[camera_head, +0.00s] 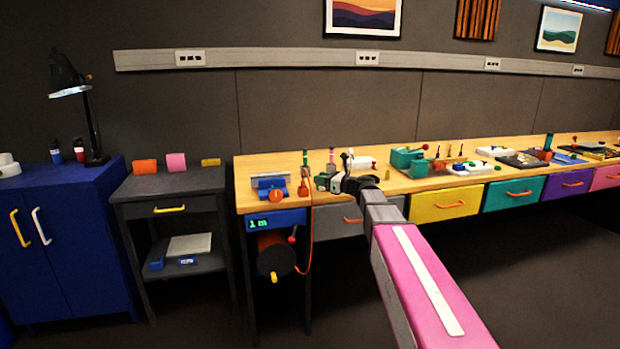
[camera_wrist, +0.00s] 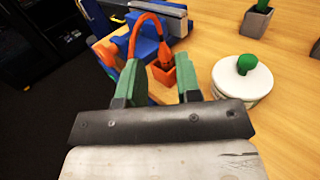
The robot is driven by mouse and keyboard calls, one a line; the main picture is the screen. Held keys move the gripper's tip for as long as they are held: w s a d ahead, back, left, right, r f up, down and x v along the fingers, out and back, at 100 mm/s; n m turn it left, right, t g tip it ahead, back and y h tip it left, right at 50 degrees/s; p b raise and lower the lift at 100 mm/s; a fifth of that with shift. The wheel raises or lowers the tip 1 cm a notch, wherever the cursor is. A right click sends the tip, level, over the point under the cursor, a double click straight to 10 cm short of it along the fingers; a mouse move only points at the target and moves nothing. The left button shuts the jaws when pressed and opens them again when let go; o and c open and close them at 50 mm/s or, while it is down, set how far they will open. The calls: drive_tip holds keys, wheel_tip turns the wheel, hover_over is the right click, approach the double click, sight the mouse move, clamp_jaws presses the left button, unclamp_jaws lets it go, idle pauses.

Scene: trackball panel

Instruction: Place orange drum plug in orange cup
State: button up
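The orange drum plug (camera_wrist: 166,54) stands in or at the mouth of the small square orange cup (camera_wrist: 162,77) in the wrist view. I cannot tell how deep it sits. Its orange cable (camera_wrist: 133,27) arches up from it and down to the left. My gripper (camera_wrist: 161,68) has its two green fingers spread apart. The plug and cup show in the gap beyond them, and nothing is seen clamped. In the head view my gripper (camera_head: 322,181) is over the left end of the bench, and the cable (camera_head: 311,225) hangs from there towards the drum (camera_head: 275,255).
A white round container with a green knob (camera_wrist: 243,77) is right of the fingers. A blue device (camera_wrist: 151,42) stands behind the cup. A grey pot with a green top (camera_wrist: 257,18) is farther back. The bench edge lies on the left; open wood lies at the right.

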drive_tip(key=s+d+f+n+g+h, duration=0.35)
drive_tip(key=s+f+n, duration=0.35)
drive_tip(key=f, duration=0.4)
drive_tip(key=s+d+f+n+g+h, duration=0.25)
drive_tip(key=s+f+n+h, duration=0.3)
drive_tip(key=s+f, duration=0.5)
drive_tip(key=s+d+f+n+g+h, duration=0.2)
drive_tip(key=s+d+f+n+h, duration=0.4)
drive_tip(key=s+d+f+n, duration=0.4)
drive_tip(key=shift+s+n+g+h, duration=0.4)
drive_tip(key=shift+s+n, duration=0.25)
drive_tip(key=shift+s, duration=0.55)
drive_tip(key=shift+f, duration=0.1)
